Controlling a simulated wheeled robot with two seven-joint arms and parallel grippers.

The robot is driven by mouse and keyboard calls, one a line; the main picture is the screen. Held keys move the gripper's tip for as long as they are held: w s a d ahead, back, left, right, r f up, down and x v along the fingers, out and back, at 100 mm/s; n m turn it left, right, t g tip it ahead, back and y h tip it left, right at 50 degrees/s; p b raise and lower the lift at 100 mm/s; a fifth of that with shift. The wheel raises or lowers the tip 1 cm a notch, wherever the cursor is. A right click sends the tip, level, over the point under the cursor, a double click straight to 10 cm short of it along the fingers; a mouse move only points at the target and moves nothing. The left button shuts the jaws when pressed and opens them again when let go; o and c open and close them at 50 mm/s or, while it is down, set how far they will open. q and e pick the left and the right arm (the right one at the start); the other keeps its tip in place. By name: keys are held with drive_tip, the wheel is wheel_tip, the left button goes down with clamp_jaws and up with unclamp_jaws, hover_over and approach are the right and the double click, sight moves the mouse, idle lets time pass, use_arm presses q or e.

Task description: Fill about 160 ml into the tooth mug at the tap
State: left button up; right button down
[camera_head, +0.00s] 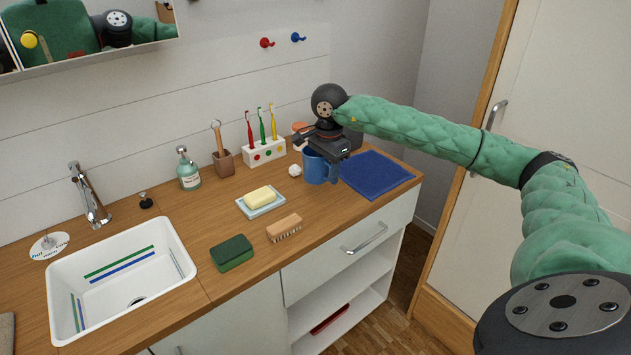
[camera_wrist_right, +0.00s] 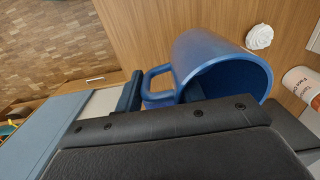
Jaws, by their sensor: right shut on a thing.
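The blue tooth mug (camera_head: 314,169) stands on the wooden counter, left of the dark blue cloth. My right gripper (camera_head: 325,148) reaches over it from the right and is shut on it at the handle side. In the right wrist view the mug (camera_wrist_right: 205,55) shows its handle beside the fingers (camera_wrist_right: 160,95); the exact contact is partly hidden. What is inside the mug cannot be seen. The chrome tap (camera_head: 90,196) stands at the left behind the white basin (camera_head: 180,228). My left gripper is not in view.
The blue cloth (camera_head: 375,174) lies right.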

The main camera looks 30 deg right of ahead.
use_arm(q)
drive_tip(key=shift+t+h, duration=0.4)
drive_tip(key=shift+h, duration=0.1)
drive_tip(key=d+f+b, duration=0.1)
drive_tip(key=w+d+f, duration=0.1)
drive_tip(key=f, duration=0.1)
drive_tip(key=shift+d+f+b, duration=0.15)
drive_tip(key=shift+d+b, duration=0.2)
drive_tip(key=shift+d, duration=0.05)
use_arm(e)
drive_tip(key=s+d+r, duration=0.3)
drive_tip(key=s+r, duration=0.1)
drive_tip(key=s, duration=0.2)
drive_tip(key=shift+s+d+r, duration=0.15)
drive_tip(key=shift+s+r, duration=0.1)
